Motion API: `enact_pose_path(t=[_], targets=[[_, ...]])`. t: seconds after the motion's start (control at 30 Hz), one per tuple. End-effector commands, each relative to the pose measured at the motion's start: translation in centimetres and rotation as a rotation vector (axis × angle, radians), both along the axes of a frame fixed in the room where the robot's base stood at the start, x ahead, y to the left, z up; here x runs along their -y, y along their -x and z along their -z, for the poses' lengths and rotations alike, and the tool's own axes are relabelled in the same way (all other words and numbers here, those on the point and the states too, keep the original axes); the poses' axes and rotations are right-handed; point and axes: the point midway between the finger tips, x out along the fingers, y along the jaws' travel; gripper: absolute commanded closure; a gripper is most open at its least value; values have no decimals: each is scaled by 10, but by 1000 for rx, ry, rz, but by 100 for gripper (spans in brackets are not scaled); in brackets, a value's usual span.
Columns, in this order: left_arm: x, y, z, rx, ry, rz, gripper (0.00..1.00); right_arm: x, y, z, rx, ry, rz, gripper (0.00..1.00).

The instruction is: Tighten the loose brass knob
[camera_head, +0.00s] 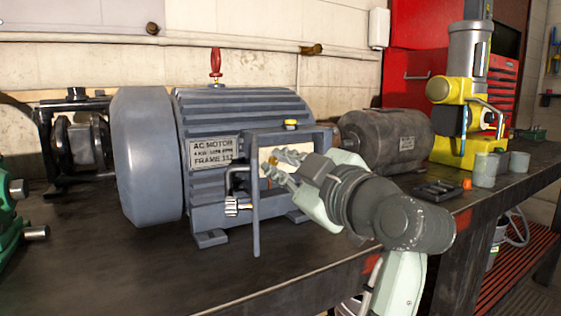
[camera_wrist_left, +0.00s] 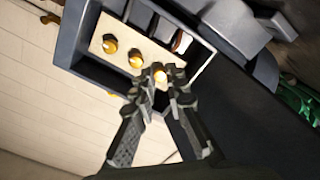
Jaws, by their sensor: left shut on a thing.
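The grey AC motor (camera_head: 240,120) has an open box on its front with a cream plate (camera_head: 265,153) inside. In the left wrist view the plate (camera_wrist_left: 143,38) carries a row of brass knobs. One knob (camera_wrist_left: 110,45) is at the left end and another (camera_wrist_left: 136,58) is in the middle. The third brass knob (camera_wrist_left: 160,73) is at my left gripper's fingertips (camera_wrist_left: 162,86), between them. My left gripper (camera_head: 280,164) is shut on that knob and partly hides the plate in the head view. I cannot tell by sight how loose any knob is. My right gripper is not in view.
The box's door (camera_head: 255,205) hangs in front of the motor, left of my gripper. A dark motor (camera_head: 385,137), a yellow machine (camera_head: 455,125) and grey cups (camera_head: 485,168) stand to the right. A green machine (camera_head: 8,215) is at the left. The front bench top (camera_head: 150,265) is clear.

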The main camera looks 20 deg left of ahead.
Motion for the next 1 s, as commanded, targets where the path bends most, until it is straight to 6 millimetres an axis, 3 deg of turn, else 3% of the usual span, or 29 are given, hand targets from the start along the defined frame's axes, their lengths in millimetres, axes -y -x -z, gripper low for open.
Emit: enact_pose_path(t=[0.03, 0.07, 0.1, 0.53, 1.0], targets=[[0, 0, 0, 1, 1, 0, 100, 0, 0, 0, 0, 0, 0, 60], [0, 0, 0, 0, 1, -1, 83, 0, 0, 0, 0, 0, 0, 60], [0, 0, 0, 1, 1, 0, 78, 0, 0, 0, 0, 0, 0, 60], [8, 6, 0, 1, 1, 1, 78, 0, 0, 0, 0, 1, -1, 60], [80, 62, 0, 2, 0, 1, 78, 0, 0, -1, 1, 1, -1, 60]])
